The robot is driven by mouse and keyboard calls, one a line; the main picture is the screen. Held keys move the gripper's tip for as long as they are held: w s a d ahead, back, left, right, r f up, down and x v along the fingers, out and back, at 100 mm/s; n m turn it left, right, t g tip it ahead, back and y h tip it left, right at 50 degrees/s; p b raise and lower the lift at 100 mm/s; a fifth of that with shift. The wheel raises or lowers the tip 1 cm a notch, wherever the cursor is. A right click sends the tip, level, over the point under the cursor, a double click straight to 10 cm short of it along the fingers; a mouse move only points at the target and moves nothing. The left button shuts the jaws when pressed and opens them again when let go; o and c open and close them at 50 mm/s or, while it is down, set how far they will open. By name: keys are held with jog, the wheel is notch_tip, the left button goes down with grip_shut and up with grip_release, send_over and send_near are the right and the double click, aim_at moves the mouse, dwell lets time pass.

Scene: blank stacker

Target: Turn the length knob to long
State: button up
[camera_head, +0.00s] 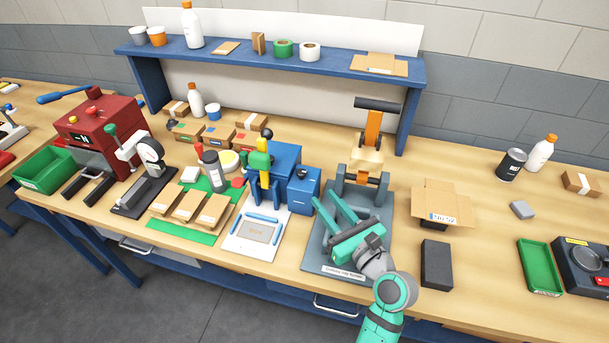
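A blue machine (284,160) stands mid-table behind a white plate, with a yellow and green upright (259,168) at its front. A smaller blue box (304,190) adjoins its right side, with a small dark knob (301,173) on it. I cannot read any length marking or tell the knob's setting. My teal gripper (328,199) is right of and in front of this box, over a grey-blue base plate. Its two fingers point up and left, spread apart, with nothing visible between them. It appears apart from the knob.
An orange-handled press (373,135) stands behind my gripper. Brown pieces (190,206) lie on a green mat to the left. A blue shelf (335,69) spans the back.

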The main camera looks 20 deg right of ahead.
aim_at(304, 174)
jog(key=w, duration=0.3)
jog(key=w+a, duration=0.1)
jog(key=w, duration=0.5)
jog(key=shift+a, duration=0.25)
jog(key=shift+w+a, duration=0.2)
jog(key=shift+w, duration=0.3)
jog(key=shift+w+a, duration=0.1)
jog(key=shift+a, duration=0.1)
jog(key=shift+d, duration=0.15)
jog(key=c, duration=0.7)
